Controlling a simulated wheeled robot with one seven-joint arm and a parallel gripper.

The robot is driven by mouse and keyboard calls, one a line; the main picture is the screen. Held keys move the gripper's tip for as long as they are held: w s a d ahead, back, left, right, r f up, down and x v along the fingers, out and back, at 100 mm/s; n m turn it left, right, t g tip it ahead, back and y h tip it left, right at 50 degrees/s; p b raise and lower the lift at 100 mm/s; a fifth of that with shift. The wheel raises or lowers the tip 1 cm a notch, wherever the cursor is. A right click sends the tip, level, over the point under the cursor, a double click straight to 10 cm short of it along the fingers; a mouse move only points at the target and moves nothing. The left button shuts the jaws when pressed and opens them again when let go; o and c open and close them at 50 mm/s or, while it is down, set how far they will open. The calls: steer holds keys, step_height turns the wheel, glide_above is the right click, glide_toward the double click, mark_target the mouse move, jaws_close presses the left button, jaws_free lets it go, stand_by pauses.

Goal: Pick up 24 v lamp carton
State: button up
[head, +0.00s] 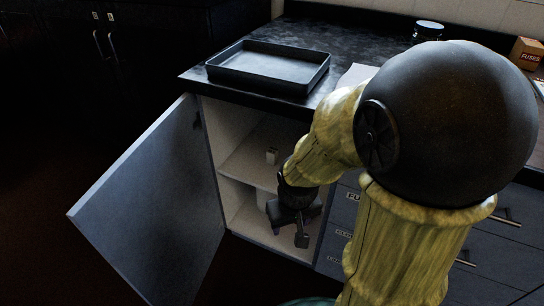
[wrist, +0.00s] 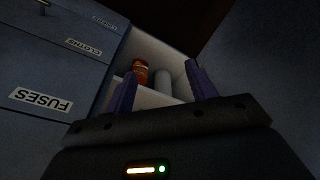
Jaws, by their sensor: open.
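A small pale box (head: 271,156) stands on the upper shelf inside the open cabinet; its print is too small to read, so I cannot tell if it is the 24 V lamp carton. My gripper (head: 302,222) is in front of the cabinet opening, lower than that box and to its right. In the wrist view my gripper (wrist: 161,69) is open, its two purple fingers apart with nothing held between them. Beyond the fingers, an orange container (wrist: 140,71) and a grey cylinder (wrist: 163,81) stand in the cabinet. No lamp carton can be made out there.
The cabinet door (head: 150,205) is swung open to the left. Labelled drawers (head: 345,215) adjoin the opening on the right. My arm hides part of the opening.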

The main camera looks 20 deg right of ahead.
steer(key=w+d+f+n+g+h+p, duration=0.1)
steer(key=w+d+f+n+h+p, duration=0.25)
steer(key=w+n+h, duration=0.3)
steer(key=w+d+f+n+h+p, duration=0.2)
steer(key=w+f+n+h, duration=0.25)
steer(key=w+n, duration=0.25)
steer(key=w+a+f+n+t+p, duration=0.1)
steer(key=w+a+n+t, duration=0.2)
steer(key=w+n+t, duration=0.1)
steer(key=w+a+f+n+t+p, duration=0.1)
steer(key=w+a+n+t, duration=0.3)
steer(key=n, duration=0.1)
steer(key=w+a+f+n+t+p, duration=0.1)
steer(key=w+a+n+t, duration=0.2)
steer(key=w+n+t, duration=0.1)
steer(key=shift+w+a+f+n+t+p, duration=0.1)
steer(key=shift+w+a+n+t+p, duration=0.1)
steer(key=shift+n+t+p, duration=0.15)
steer(key=shift+d, duration=0.15)
